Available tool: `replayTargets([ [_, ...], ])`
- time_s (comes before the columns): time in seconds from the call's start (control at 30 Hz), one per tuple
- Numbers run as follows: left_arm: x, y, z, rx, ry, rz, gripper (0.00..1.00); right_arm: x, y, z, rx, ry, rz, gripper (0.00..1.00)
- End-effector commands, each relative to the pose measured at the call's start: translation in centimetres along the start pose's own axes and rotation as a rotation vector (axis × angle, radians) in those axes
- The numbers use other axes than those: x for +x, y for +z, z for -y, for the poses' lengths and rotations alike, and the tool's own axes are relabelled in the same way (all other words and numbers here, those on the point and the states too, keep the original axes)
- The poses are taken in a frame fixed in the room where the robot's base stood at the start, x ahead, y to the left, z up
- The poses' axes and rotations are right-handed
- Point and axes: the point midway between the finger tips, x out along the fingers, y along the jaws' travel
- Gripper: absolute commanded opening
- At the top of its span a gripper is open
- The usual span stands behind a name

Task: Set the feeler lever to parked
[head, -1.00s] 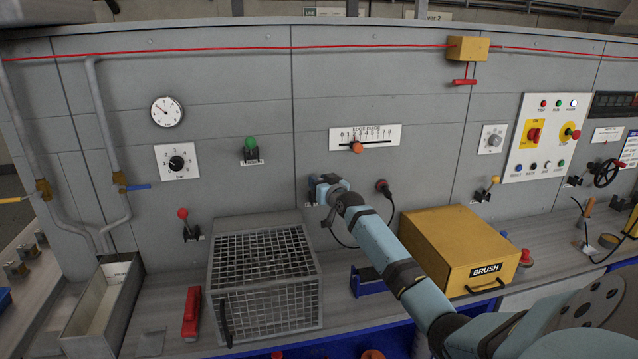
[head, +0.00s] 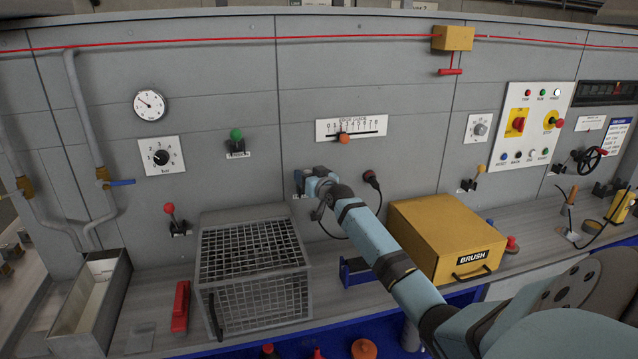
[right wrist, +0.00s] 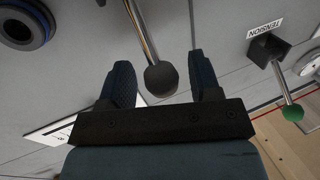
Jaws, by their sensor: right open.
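A lever with a dark round knob (right wrist: 161,78) on a metal rod stands out from the grey wall panel. In the right wrist view the knob is between the two fingers of my right gripper (right wrist: 163,84), with a gap visible on each side. The right gripper is open. In the head view this gripper (head: 304,184) is at the wall below the white scale plate and largely covers the lever. I cannot read a label or position mark for this lever. My left gripper is not in view.
A green-knobbed lever (head: 237,138), labelled TENSION in the right wrist view (right wrist: 291,112), is up and left. A plug with a cable (head: 371,178) is right of the gripper. A mesh basket (head: 254,275) and yellow BRUSH box (head: 446,235) stand below.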

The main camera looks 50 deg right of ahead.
Motion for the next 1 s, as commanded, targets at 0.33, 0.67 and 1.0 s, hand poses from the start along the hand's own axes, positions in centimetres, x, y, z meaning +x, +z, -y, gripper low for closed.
replayTargets([
  [0.33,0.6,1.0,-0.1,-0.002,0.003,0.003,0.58,-7.5,0.3,-0.1,-0.002,0.000,0.000,0.58],
  [0.67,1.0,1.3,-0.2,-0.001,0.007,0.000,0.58,-12.5,0.1,-0.2,-0.001,0.002,-0.001,0.58],
  [1.0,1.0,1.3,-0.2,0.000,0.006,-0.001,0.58,-13.0,-0.1,-0.2,0.000,0.002,-0.002,0.58],
])
